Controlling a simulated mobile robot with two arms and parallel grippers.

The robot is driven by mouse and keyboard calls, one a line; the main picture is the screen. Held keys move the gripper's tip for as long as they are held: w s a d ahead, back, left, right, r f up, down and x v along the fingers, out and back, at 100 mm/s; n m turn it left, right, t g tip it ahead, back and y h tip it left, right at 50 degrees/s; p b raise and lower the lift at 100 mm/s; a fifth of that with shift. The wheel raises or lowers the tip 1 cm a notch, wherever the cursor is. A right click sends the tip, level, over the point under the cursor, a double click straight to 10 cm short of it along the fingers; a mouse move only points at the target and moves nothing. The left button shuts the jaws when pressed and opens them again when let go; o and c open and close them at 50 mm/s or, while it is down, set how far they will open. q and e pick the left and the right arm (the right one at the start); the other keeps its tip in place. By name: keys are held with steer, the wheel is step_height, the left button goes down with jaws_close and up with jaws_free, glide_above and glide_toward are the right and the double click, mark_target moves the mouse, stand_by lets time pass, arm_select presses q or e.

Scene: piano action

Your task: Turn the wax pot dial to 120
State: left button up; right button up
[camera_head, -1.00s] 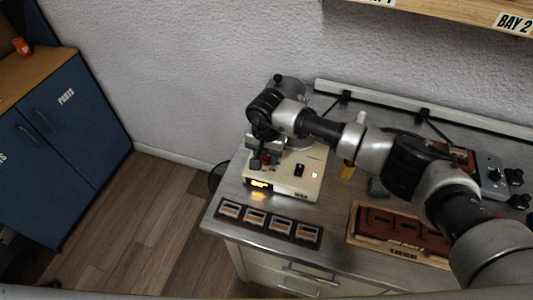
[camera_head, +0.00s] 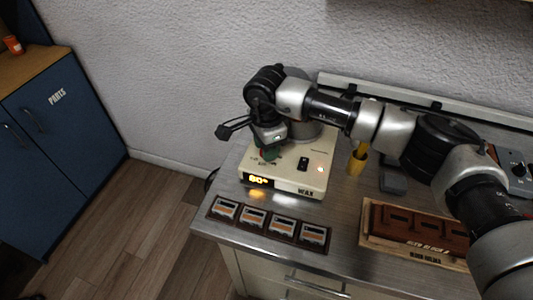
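The wax pot (camera_head: 290,180) is a cream box on the metal worktop, with a lit amber display (camera_head: 258,181) on its front that seems to read about 80. A dark green dial (camera_head: 270,154) shows on its top at the left, partly hidden by my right gripper. My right gripper (camera_head: 267,143) comes in from the right and points down over the dial. Its fingertips are too small and covered to tell whether they touch or grip it. My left gripper is out of view.
A black switch (camera_head: 303,164) and a small light are right of the dial. A yellow-handled tool (camera_head: 357,160) stands beyond. A row of labelled tiles (camera_head: 268,222) lies in front, and a wooden tray (camera_head: 416,236) at right.

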steer(key=m+b, duration=0.3)
steer(key=m, duration=0.1)
steer(key=shift+f+m+b, duration=0.15)
steer(key=shift+m+b, duration=0.15)
steer(key=shift+r+m+b, duration=0.2)
steer(key=shift+m+b, duration=0.95)
steer(key=shift+m, duration=0.75)
steer(key=o, duration=0.9)
steer(key=shift+o, duration=0.2)
step_height(320, 180, up, 11)
steer(key=b, duration=0.1)
